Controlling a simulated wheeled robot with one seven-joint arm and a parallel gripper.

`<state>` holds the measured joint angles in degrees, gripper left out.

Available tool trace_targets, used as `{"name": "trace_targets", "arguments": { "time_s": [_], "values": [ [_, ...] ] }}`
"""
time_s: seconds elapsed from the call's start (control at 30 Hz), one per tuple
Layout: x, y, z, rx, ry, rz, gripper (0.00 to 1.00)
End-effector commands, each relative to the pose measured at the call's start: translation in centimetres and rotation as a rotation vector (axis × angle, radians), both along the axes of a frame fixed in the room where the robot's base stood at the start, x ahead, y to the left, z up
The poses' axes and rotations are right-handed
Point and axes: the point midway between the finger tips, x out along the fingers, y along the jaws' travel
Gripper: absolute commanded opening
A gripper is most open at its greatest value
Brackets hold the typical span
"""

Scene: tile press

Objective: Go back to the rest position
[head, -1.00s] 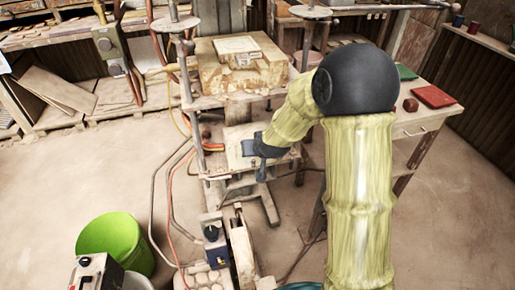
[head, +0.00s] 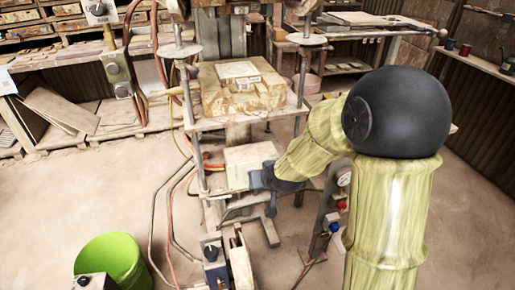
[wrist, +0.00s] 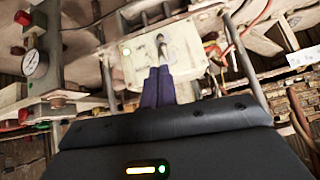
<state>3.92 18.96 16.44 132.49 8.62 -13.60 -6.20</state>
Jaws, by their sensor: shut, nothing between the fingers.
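My gripper (head: 262,180) is in front of the press (head: 195,130), just below its platform, beside a pale plate (head: 245,160). In the wrist view my gripper (wrist: 160,72) shows its two dark fingers together with nothing between them. Beyond the fingertips is a pale plate (wrist: 195,52) with dark marks. I cannot tell whether the fingertips touch it. A worn block with a pale square tile (head: 238,70) on top sits on the press platform above my gripper. My arm covers part of the area to the right.
A green bucket (head: 108,258) stands on the floor at lower left. A control box with a lever (head: 228,258) stands in front of the press. A gauge (wrist: 34,62) with red knobs is at the left in the wrist view. Hoses hang left of the press.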

Motion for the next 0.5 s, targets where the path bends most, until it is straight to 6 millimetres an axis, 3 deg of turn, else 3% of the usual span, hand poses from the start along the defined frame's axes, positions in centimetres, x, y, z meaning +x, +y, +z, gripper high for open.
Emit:
{"name": "trace_targets", "arguments": {
  "time_s": [0.17,0.27,0.37,0.5],
  "values": [
    [-0.5,-0.3,0.7,-0.006,0.012,-0.001,0.00],
    [-1.9,-1.2,2.1,-0.024,0.056,-0.006,0.00],
    [-4.6,-2.8,4.2,-0.052,0.131,-0.018,0.00],
    [-9.6,-5.6,7.5,-0.092,0.268,-0.052,0.00]
  ]
}}
